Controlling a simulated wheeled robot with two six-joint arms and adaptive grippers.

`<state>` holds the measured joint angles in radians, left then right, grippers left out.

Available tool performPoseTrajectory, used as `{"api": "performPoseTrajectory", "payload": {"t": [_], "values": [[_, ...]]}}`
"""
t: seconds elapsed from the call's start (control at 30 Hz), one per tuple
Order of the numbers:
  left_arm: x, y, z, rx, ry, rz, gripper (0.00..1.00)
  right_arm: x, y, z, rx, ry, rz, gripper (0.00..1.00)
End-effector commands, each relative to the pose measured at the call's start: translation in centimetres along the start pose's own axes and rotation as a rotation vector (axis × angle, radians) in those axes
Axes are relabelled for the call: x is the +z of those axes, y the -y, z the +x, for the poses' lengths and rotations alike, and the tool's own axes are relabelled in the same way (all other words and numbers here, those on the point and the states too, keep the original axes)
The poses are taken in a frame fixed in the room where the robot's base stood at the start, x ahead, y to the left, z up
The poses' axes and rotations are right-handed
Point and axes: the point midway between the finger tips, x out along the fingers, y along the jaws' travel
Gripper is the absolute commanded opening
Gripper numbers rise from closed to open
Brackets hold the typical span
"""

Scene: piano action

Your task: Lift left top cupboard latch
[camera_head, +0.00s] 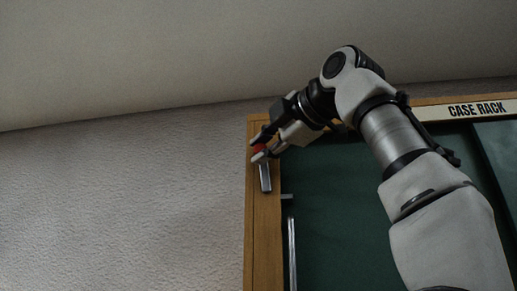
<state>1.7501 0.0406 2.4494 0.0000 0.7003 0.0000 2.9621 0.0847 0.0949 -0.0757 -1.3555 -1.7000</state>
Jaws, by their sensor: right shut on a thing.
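The left top cupboard latch (265,178) is a short grey metal bar on the left wooden post of the cupboard, near its top corner. It hangs close to upright, with its lower end free. My right gripper (258,149) reaches in from the right and is shut on the latch's upper end, where a bit of red shows between the fingers. The fingers hide that upper end. My left gripper is not in view.
The cupboard's wooden frame (262,240) surrounds dark green panels (335,220). A "CASE RACK" sign (477,110) is on the top rail. A long metal handle (292,255) stands right of the post. Bare textured wall (120,200) lies to the left.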

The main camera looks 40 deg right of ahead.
Motion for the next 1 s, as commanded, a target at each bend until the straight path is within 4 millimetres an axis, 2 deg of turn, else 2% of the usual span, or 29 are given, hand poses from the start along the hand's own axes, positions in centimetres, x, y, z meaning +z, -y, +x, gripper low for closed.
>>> {"api": "performPoseTrajectory", "payload": {"t": [0.4,0.43,0.5,1.0], "values": [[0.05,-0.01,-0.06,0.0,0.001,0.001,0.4,-0.31,0.14,0.02,-0.01,-0.005,-0.008,0.0],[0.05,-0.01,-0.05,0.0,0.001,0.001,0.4,-0.31,0.14,0.02,-0.01,-0.005,-0.008,0.32],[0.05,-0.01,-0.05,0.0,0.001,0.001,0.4,-0.3,0.13,0.02,-0.009,-0.004,-0.007,0.5],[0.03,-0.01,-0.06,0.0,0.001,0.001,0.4,-0.21,0.08,-0.01,-0.007,-0.003,-0.006,0.5]]}}
